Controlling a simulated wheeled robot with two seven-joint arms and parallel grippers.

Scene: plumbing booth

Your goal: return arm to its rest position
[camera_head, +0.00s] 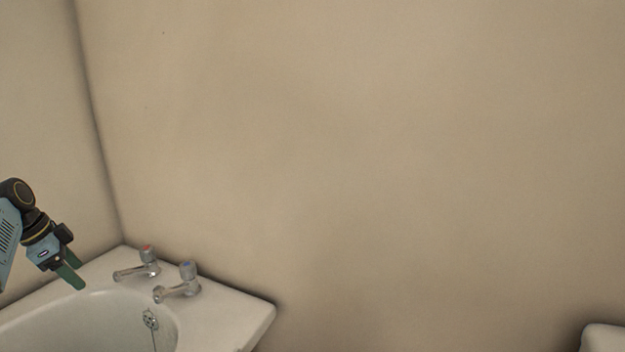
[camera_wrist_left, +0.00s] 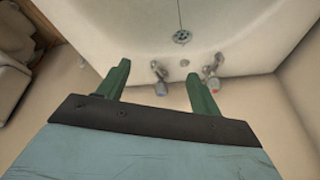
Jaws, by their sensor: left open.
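My left gripper (camera_head: 73,274) comes in from the left in the head view, tilted down above the left part of the bathtub. In the left wrist view its two green fingers (camera_wrist_left: 158,82) stand apart with nothing between them. Two taps are on the tub's rim beyond the gripper: the red-marked tap (camera_head: 148,262) and the blue-marked tap (camera_head: 184,282). The gripper is apart from both in the head view. My right gripper is not in view.
The bathtub (camera_head: 225,315) stands in the corner against the beige walls (camera_head: 350,150). Its overflow (camera_head: 150,318) with a chain is on the inner end. A white object (camera_head: 605,338) shows at the lower right. The middle is bare wall.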

